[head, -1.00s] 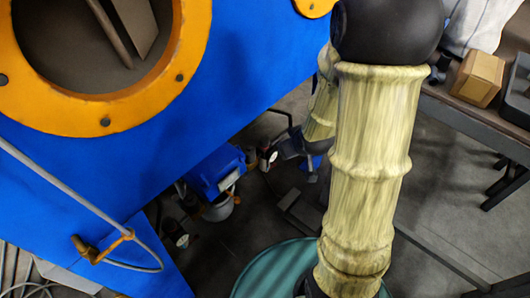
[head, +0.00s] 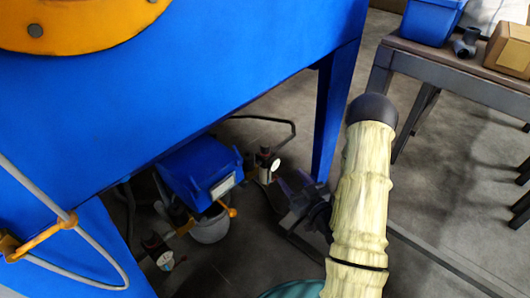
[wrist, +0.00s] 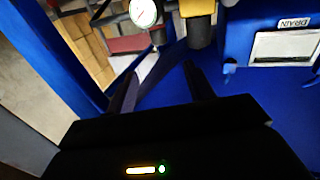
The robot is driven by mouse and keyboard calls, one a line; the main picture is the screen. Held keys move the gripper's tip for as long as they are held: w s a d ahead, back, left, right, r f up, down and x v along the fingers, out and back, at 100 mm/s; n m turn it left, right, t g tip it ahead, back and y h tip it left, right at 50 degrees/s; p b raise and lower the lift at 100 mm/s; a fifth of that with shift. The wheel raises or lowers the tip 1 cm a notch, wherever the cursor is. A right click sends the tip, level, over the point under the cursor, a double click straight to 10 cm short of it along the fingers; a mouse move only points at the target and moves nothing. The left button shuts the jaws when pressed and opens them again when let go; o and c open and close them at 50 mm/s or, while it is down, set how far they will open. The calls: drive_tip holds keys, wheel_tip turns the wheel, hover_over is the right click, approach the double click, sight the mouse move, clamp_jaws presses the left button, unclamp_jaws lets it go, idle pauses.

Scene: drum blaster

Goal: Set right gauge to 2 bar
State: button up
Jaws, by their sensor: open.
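The right gauge (head: 275,165) is a small white dial beside the blue box under the blue cabinet; a dark regulator with a little red (head: 264,152) is next to it. In the wrist view the gauge (wrist: 143,12) shows at the top edge, partly cut off, with a thin needle whose value I cannot read. A yellow part with a dark cylinder (wrist: 200,32) is right of it. My gripper (head: 296,190) is dark and just right of and below the gauge in the head view. In the wrist view its fingers (wrist: 161,88) are apart and empty, below the gauge.
The blue box (head: 198,168) with a drain label (wrist: 294,22) is close on the right in the wrist view. A second gauge (head: 166,261) is lower left. A blue cabinet leg (head: 337,110) stands behind my gripper.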

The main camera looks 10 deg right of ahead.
sight(268, 149)
drive_tip(key=shift+w, duration=0.1)
drive_tip(key=b+x, duration=0.7)
drive_tip(key=x, duration=0.9)
drive_tip(key=shift+w+f, duration=0.1)
drive_tip(key=shift+w, duration=0.15)
drive_tip(key=shift+w+a, duration=0.1)
drive_tip(key=shift+w, duration=0.25)
drive_tip(key=c, duration=0.9)
